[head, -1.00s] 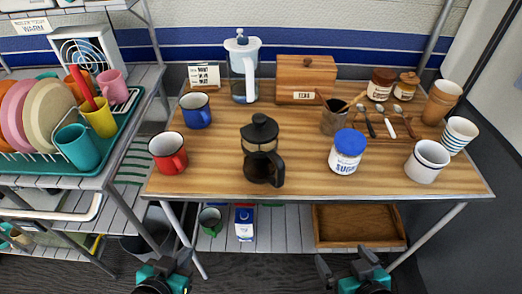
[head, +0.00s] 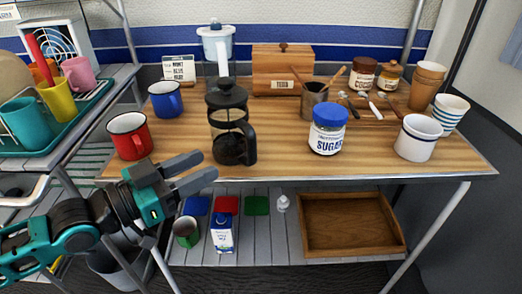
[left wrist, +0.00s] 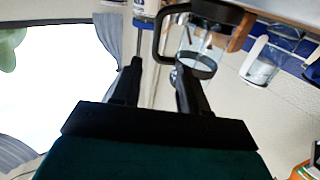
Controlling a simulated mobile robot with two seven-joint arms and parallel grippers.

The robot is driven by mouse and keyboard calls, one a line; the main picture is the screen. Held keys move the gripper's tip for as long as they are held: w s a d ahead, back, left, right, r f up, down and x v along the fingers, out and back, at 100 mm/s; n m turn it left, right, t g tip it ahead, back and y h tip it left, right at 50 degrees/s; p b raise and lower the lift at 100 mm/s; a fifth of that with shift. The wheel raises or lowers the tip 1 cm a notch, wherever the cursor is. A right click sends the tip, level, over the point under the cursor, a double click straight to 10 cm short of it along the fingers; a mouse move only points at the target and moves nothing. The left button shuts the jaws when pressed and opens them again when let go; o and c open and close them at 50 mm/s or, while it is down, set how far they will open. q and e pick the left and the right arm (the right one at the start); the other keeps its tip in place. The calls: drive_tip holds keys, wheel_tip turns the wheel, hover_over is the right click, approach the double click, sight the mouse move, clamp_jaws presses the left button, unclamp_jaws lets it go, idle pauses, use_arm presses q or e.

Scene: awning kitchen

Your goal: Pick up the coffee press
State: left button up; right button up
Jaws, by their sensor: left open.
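The coffee press (head: 230,122) stands upright on the wooden table, left of its middle and near the front edge. It has a black lid and plunger knob, a glass body and a black handle on its right side. My left gripper (head: 202,172) is in front of the table's front edge, lower than the press and to its left, apart from it. Its fingers are spread and hold nothing. In the left wrist view the left gripper (left wrist: 157,75) points toward a glass body with a black handle (left wrist: 165,35), seen tilted. My right gripper is in neither view.
A red mug (head: 130,137) and a blue mug (head: 165,100) stand left of the press. A sugar jar (head: 327,130) and a white mug (head: 417,138) stand to its right. A water pitcher (head: 217,45) is behind. The lower shelf holds a milk carton (head: 222,234) and a wooden tray (head: 352,250).

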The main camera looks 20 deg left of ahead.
sight(235, 131)
use_arm(q)
drive_tip(key=shift+h, duration=0.3)
drive_tip(key=shift+b+x, duration=1.1)
drive_tip(key=shift+x, duration=5.6)
drive_tip(key=shift+d, duration=0.1)
drive_tip(key=shift+s, duration=0.1)
clamp_jaws()
drive_tip(key=shift+r, duration=0.25)
